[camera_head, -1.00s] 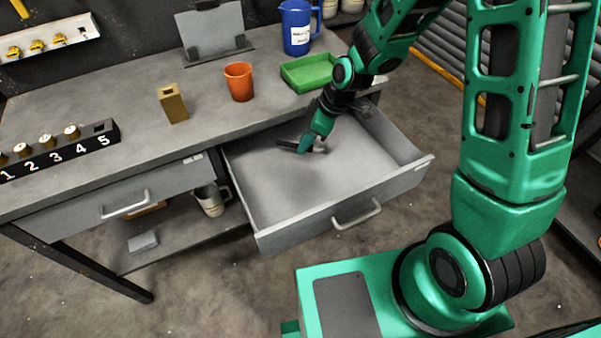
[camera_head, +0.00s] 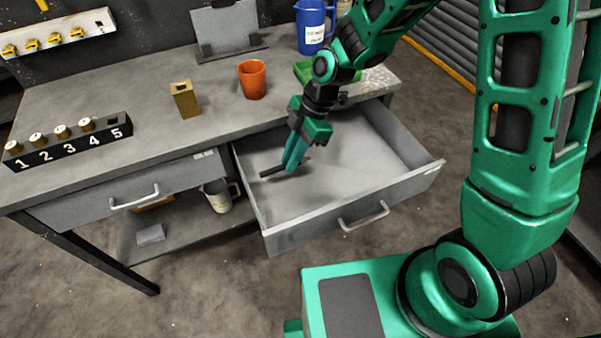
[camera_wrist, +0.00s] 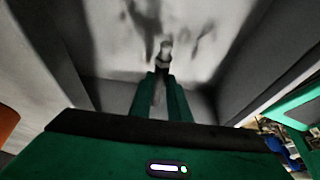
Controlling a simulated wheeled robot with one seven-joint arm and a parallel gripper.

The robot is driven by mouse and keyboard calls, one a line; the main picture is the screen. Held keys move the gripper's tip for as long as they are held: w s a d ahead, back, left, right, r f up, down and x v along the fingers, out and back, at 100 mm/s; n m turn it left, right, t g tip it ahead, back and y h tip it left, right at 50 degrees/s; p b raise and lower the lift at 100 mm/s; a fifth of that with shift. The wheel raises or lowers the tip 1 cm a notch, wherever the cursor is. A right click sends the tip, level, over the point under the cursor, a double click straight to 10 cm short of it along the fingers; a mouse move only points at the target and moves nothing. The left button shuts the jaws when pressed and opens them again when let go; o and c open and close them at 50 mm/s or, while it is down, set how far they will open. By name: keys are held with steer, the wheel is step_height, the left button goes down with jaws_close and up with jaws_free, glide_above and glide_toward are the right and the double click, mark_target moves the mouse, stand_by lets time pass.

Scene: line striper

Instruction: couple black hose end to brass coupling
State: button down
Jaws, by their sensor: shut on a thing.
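My gripper (camera_head: 291,166) reaches down into the open grey drawer (camera_head: 352,204) and is shut on a dark, thin piece, which looks like the black hose end (camera_head: 270,172). The piece sticks out to the left of the fingers in the head view. In the wrist view a small piece with a dark collar and paler tip (camera_wrist: 166,48) shows between and beyond the fingertips (camera_wrist: 163,78). I cannot tell whether it touches the drawer floor. A brass-coloured block with a dark opening on top, likely the brass coupling (camera_head: 185,101), stands on the bench, left of the drawer.
An orange cup (camera_head: 252,80), a blue jug (camera_head: 313,27) and a green tray (camera_head: 304,70) stand on the bench. A black numbered rack (camera_head: 70,144) with several capped pieces is at left. The drawer walls surround my gripper; the bench front overhangs behind it.

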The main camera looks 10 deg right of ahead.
mark_target(306, 158)
steer(key=shift+f, duration=3.7)
steer(key=shift+f, duration=0.1)
steer(key=c, duration=1.7)
jaws_free()
steer(key=shift+f, duration=0.1)
steer(key=shift+o, duration=0.2)
steer(key=v, duration=1)
steer(key=shift+s+r, duration=0.1)
steer(key=shift+r, duration=0.35)
steer(key=shift+d, duration=0.1)
